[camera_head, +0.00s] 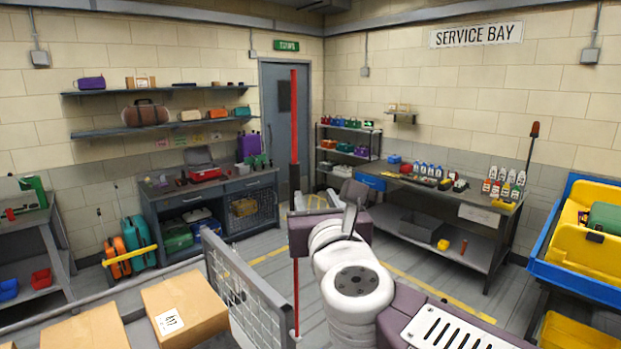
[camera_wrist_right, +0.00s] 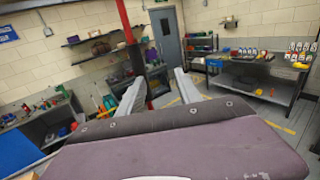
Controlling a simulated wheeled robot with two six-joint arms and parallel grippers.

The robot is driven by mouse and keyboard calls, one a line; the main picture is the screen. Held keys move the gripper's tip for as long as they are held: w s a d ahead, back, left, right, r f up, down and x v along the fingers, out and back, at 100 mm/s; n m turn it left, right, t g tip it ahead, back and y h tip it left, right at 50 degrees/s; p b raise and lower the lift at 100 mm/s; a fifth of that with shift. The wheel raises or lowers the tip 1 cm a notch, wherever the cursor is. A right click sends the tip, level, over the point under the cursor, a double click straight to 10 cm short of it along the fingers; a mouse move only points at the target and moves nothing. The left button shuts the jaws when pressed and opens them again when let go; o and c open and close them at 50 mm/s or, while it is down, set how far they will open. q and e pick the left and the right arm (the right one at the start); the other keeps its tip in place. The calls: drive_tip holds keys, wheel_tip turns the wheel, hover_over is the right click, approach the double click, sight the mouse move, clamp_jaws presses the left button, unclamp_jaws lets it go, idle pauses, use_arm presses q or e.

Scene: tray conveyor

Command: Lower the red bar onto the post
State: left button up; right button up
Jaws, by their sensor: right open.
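The red bar (camera_head: 294,115) stands upright in the middle of the head view, with a dark sleeve (camera_head: 295,180) below its thick upper part. A thinner red length shows lower down, beside the mesh panel. My right gripper (camera_head: 322,203) is open at the height of the sleeve's lower end. In the right wrist view the red bar (camera_wrist_right: 122,14) runs down to the dark sleeve, near the left finger of my open gripper (camera_wrist_right: 160,82). I cannot tell whether finger and bar touch. No post can be made out clearly. My left gripper is out of view.
A grey mesh panel (camera_head: 240,285) and cardboard boxes (camera_head: 185,303) stand at the lower left. The floor behind the bar is mostly clear.

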drive_tip(key=w+a+m+p, duration=0.1)
drive_tip(key=w+p, duration=0.1)
drive_tip(key=w, duration=0.7)
drive_tip(key=shift+w+a+r, duration=0.15)
drive_tip(key=shift+w+a, duration=0.05)
drive_tip(key=shift+a, duration=0.2)
drive_tip(key=shift+s, duration=0.1)
drive_tip(key=c, duration=0.4)
use_arm(q)
drive_tip(key=shift+w+a+r, duration=0.1)
drive_tip(key=shift+a+r, duration=0.05)
drive_tip(key=shift+r, duration=0.4)
drive_tip(key=shift+w+a+r, duration=0.1)
drive_tip(key=shift+a+r, duration=0.05)
drive_tip(key=shift+r, duration=0.4)
use_arm(e)
clamp_jaws()
